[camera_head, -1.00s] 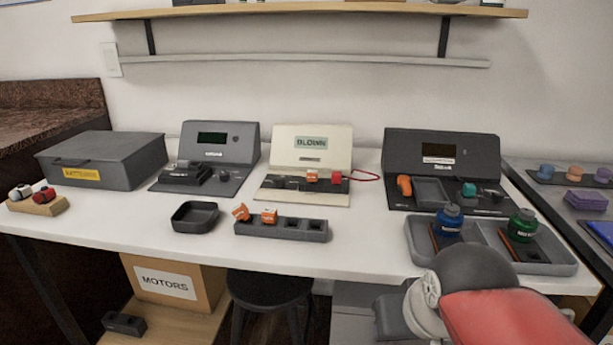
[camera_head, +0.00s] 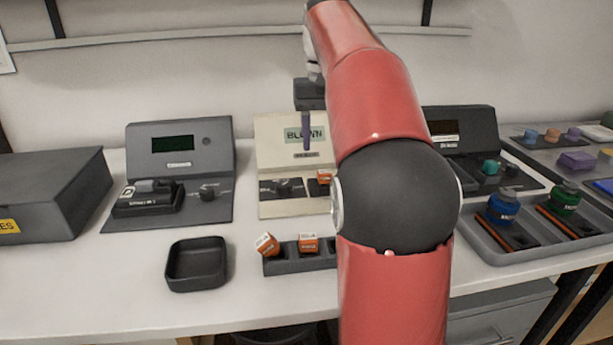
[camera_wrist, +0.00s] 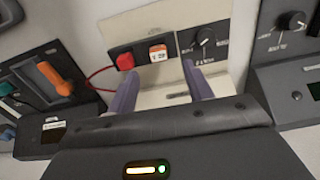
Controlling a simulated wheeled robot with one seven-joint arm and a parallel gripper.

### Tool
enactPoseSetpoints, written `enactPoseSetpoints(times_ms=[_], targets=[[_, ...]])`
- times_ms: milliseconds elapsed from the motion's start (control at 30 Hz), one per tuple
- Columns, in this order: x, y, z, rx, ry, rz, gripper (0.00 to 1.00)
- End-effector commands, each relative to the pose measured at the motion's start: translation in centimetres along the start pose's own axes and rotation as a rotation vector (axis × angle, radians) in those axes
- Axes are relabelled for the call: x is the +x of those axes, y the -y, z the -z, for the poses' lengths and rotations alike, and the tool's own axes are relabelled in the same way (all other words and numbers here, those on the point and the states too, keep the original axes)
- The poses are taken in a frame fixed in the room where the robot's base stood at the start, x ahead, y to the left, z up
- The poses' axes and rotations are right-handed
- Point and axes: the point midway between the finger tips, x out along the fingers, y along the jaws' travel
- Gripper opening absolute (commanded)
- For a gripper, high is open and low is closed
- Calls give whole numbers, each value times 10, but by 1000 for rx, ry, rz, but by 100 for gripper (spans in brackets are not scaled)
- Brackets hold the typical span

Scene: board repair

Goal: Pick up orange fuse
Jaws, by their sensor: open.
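An orange fuse (camera_head: 324,177) with a white label sits in the front panel of the beige device (camera_head: 268,139) marked "BLOWN". Two more orange fuses, one tilted (camera_head: 266,244) and one more level (camera_head: 308,243), sit in the dark slotted rack (camera_head: 285,266) in front. My gripper (camera_head: 306,148) is above the beige device, pointing down, with purple fingers. In the wrist view my gripper (camera_wrist: 160,75) is open and empty, its fingertips apart near the panel fuse. My arm hides the rack's right part.
An empty black tray (camera_head: 196,285) lies left of the rack. A dark device (camera_head: 180,160) and a grey case (camera_head: 45,195) stand further left. A grey tray (camera_head: 475,250) with blue and green bottles is at right. A wall rail (camera_head: 200,40) runs behind.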

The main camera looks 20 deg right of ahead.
Motion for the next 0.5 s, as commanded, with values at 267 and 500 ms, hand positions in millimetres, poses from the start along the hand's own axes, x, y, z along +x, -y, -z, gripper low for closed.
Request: enactPoseSetpoints(times_ms=[267,500], targets=[[38,0,0,-1,1,0,51],[66,-1,1,-2,-1,0,51]])
